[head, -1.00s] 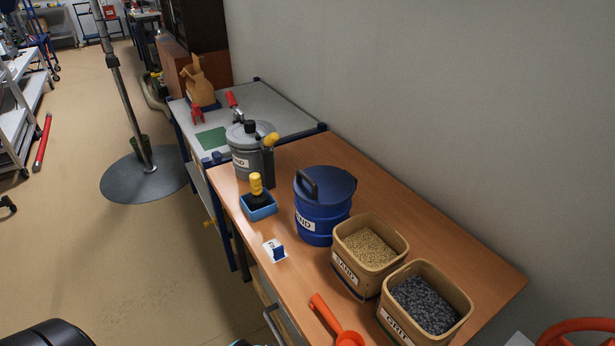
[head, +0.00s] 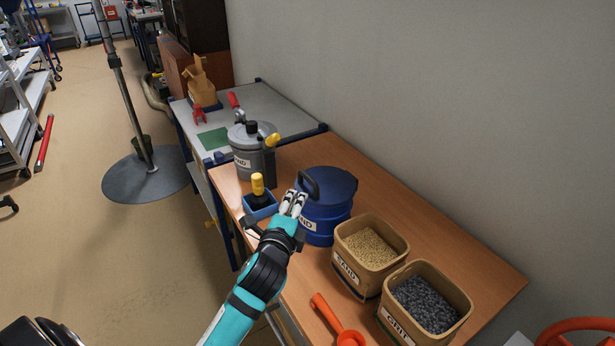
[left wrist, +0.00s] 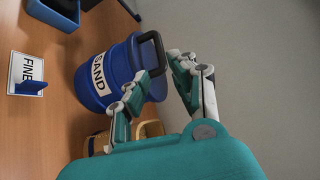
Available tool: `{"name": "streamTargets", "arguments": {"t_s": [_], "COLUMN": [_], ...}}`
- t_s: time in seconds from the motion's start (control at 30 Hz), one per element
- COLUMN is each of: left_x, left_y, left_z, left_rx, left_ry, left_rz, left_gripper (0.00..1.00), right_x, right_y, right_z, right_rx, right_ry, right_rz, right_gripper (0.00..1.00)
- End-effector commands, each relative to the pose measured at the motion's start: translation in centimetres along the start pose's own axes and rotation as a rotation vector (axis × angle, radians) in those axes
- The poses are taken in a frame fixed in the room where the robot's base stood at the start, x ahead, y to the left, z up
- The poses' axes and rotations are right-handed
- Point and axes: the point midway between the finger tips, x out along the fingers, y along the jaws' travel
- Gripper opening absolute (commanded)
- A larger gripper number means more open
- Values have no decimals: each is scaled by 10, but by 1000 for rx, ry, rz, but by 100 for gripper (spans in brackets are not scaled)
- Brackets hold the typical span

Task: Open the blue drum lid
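The blue drum (head: 325,226) stands upright on the wooden bench, labelled SAND in the left wrist view (left wrist: 120,75). Its blue lid (head: 335,183) sits on top, with a black loop handle (head: 307,184) on the left side. The handle also shows in the left wrist view (left wrist: 153,40). My left gripper (head: 294,196) is at the drum's left side, close to the handle. In the left wrist view its fingers (left wrist: 158,72) are apart, with the handle's lower end showing between or just beyond the tips. Contact cannot be told. My right gripper is not in view.
Two open tan bins, SAND (head: 343,268) and GRIT (head: 393,325), stand right of the drum. An orange scoop (head: 328,312) lies in front. A blue tray (head: 262,212) with a yellow-handled tool and a grey canister (head: 245,162) stand left. The wall is behind.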

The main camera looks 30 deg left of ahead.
Motion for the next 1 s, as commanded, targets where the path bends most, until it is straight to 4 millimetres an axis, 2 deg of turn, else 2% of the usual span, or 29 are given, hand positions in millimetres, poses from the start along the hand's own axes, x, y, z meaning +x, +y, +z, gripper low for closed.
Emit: {"name": "streamTargets", "arguments": {"t_s": [0.03,0.3,0.5,0.7,1.0], "left_x": [13,72,109,129,132], "left_y": [-2,-1,0,0,1], "left_z": [0,0,0,0,0], "left_rx": [0,-2,-4,-3,-3], "left_ry": [-1,-1,0,0,0], "left_rz": [-1,1,1,2,2], "left_gripper": [25,25,25,25,25], "right_x": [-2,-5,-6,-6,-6], "right_y": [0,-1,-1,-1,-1], "right_z": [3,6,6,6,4], "right_rx": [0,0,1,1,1], "right_ry": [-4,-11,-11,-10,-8], "right_rz": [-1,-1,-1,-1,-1], "right_gripper": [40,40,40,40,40]}}
